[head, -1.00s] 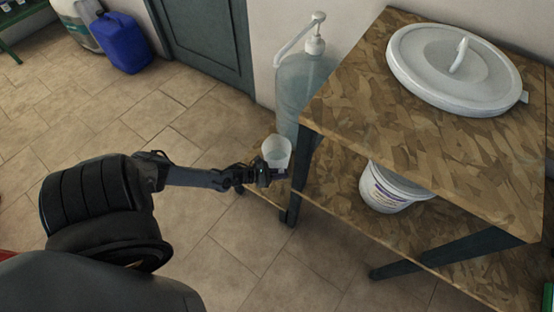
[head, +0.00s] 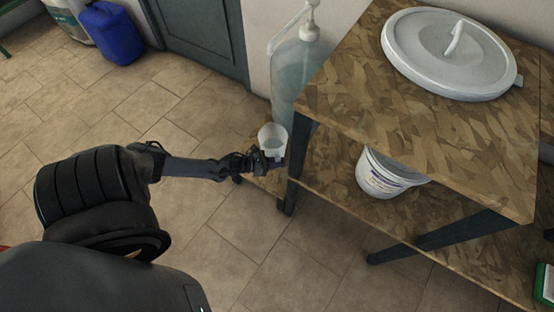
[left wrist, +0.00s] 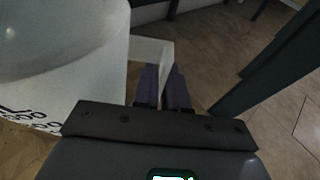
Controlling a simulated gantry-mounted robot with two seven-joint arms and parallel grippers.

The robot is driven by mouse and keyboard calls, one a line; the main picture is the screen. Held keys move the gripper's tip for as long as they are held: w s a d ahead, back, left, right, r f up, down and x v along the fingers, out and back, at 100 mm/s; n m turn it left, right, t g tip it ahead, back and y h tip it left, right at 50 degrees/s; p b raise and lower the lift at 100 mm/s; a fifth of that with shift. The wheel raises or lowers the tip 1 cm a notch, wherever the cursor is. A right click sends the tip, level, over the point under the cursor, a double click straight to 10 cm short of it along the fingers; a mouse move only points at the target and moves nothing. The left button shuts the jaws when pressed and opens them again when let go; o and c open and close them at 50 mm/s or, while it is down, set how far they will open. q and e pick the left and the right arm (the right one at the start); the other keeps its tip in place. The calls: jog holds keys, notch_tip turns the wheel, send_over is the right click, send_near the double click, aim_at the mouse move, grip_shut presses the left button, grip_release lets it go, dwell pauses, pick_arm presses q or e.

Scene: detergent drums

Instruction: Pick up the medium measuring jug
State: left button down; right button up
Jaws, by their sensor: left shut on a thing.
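The white measuring jug (head: 272,142) is upright beside the left end of the table in the head view. My left gripper (head: 268,163) is shut on it. In the left wrist view the jug (left wrist: 65,60) fills the left side, with dark printed marks low on its wall. Its square handle (left wrist: 152,48) sits at the fingers of my left gripper (left wrist: 162,88). I cannot tell whether the jug's base touches the lower shelf. My right gripper is not in view.
A clear pump bottle (head: 292,75) stands close behind the jug. The wooden table top (head: 410,125) carries a large white lid (head: 425,55). A white tub (head: 378,180) stands on the lower shelf (head: 335,185). A dark table leg (head: 297,165) is just right of the jug.

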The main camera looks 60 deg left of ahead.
aim_at(278, 157)
pick_arm(q)
jog(key=shift+r+p, duration=2.75)
jog(key=shift+r, duration=1.1)
jog(key=shift+r+p, duration=0.7)
jog(key=shift+r, duration=0.4)
